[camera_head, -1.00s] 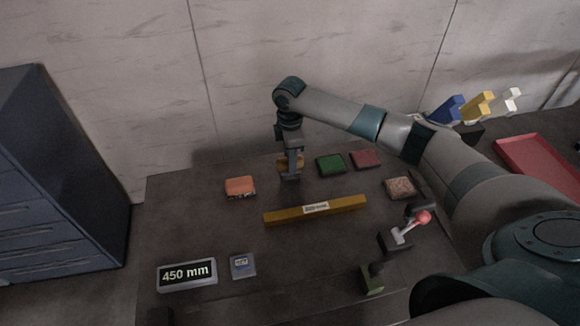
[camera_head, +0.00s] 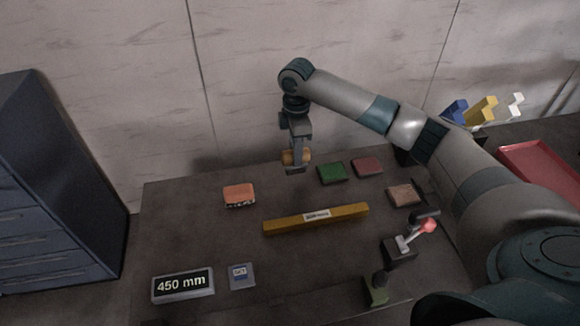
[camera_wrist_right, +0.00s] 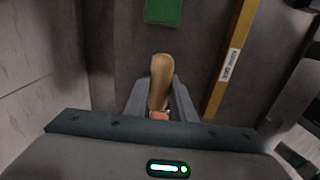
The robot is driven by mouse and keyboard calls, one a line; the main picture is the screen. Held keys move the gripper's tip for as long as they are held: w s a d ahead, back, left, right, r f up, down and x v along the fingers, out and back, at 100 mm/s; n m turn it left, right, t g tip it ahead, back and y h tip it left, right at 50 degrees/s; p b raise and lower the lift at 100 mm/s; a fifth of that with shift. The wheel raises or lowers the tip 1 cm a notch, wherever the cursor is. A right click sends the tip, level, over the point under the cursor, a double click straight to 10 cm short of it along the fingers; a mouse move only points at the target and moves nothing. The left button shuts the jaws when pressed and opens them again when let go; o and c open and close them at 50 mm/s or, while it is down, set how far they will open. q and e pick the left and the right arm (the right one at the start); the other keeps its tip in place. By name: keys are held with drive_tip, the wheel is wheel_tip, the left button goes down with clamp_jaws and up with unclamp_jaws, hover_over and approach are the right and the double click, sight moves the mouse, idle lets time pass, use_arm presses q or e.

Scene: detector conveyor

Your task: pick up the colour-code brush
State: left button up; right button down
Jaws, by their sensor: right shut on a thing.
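My right gripper (camera_head: 296,165) is shut on a tan, wooden-looking piece, which I take to be the colour-code brush (camera_head: 288,157). The gripper points down above the far part of the dark table and appears to hold the brush clear of the top. In the right wrist view the brush (camera_wrist_right: 160,75) shows as a rounded tan bar between the two grey fingers (camera_wrist_right: 160,105). A small reddish patch shows near its lower end; its underside is hidden. My left gripper is not in view.
A green pad (camera_head: 332,173), a red pad (camera_head: 367,166), an orange block (camera_head: 239,195) and a pinkish block (camera_head: 404,195) lie around a yellow labelled bar (camera_head: 316,218). A "450 mm" display (camera_head: 183,284) stands front left. A red-knobbed lever (camera_head: 426,227) and red tray (camera_head: 540,172) are right.

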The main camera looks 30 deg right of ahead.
use_arm(q)
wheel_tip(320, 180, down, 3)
drive_tip(key=b, duration=0.2)
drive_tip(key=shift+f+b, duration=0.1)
drive_tip(key=shift+b, duration=0.3)
use_arm(e)
drive_tip(key=s+d+r, duration=0.2)
drive_tip(key=d+r, duration=0.4)
drive_tip(key=d, duration=0.3)
drive_tip(key=shift+s+d, duration=0.4)
